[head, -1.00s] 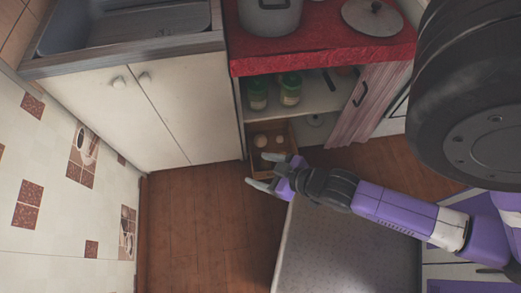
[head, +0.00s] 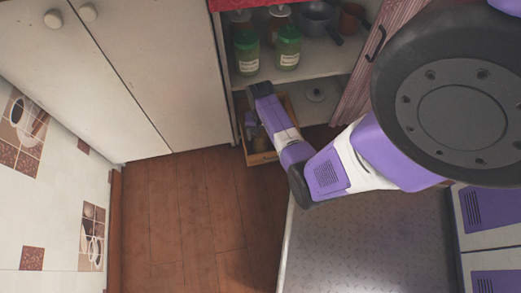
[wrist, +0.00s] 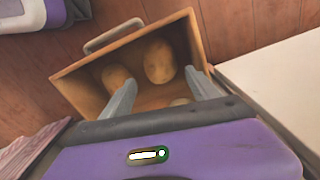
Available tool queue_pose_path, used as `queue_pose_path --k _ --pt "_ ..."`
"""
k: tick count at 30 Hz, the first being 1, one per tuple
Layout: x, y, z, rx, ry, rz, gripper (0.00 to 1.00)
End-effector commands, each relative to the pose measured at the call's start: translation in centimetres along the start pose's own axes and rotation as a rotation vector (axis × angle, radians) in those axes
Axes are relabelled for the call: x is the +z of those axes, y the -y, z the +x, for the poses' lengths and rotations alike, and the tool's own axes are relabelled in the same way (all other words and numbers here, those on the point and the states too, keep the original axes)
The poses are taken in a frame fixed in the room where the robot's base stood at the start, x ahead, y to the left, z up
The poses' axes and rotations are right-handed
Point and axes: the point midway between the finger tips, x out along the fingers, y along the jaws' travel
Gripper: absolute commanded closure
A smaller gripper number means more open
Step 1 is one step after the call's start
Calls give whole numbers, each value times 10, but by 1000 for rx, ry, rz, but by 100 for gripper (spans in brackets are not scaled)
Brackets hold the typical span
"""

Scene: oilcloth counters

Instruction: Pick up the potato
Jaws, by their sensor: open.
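Brown potatoes lie in a wooden box; in the wrist view one potato (wrist: 158,61) is against the far right part of the box, and another potato (wrist: 117,78) lies left of it. A third pale rounded thing (wrist: 180,101) shows partly near the near wall. My gripper (wrist: 160,88) is open, its two grey fingers reaching over the box's near side with nothing between them touching.
The box stands on the wood floor (head: 190,215) below an open shelf with green-lidded jars (head: 288,47), pots and cups. A white cabinet (head: 150,80) is at the left, and a pink curtain (head: 355,85) hangs to the right. Floor at lower left is clear.

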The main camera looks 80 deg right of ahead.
Motion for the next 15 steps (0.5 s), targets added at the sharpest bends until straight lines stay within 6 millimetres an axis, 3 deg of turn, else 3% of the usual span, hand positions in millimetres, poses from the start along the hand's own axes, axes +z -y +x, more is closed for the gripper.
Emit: queue_pose_path --k 15 --pt "4 0 46 0 10 5 30"
